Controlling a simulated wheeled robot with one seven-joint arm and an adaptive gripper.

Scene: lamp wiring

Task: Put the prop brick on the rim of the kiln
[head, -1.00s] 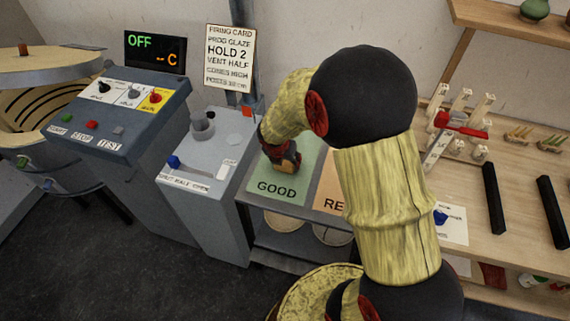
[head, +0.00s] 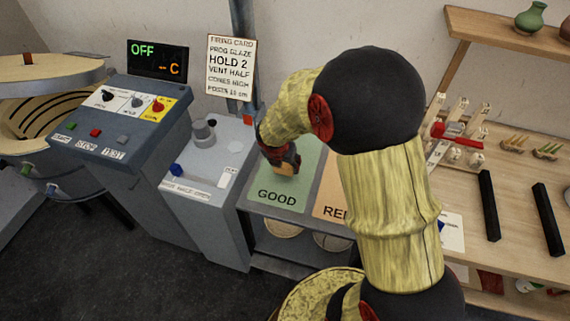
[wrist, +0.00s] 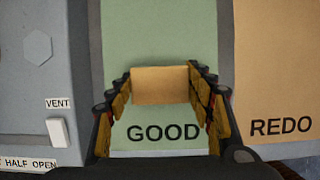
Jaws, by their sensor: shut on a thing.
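The prop brick (wrist: 160,85) is a tan block between the fingers of my gripper (wrist: 160,95) in the wrist view. My gripper is shut on it, with a finger at each end. In the head view my gripper (head: 283,160) is over the green GOOD mat, and the brick is mostly hidden there. I cannot tell whether the brick touches the mat. The kiln (head: 45,110) is at the far left of the head view, with its lid (head: 50,72) raised above its round, ringed chamber. Part of its rim shows.
A control panel (head: 110,130) and a grey vent box (head: 205,165) stand between my gripper and the kiln. A firing card (head: 231,65) hangs on a post behind. The REDO mat (wrist: 275,80) lies to the right. A wooden bench (head: 515,215) holds cones and black bars.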

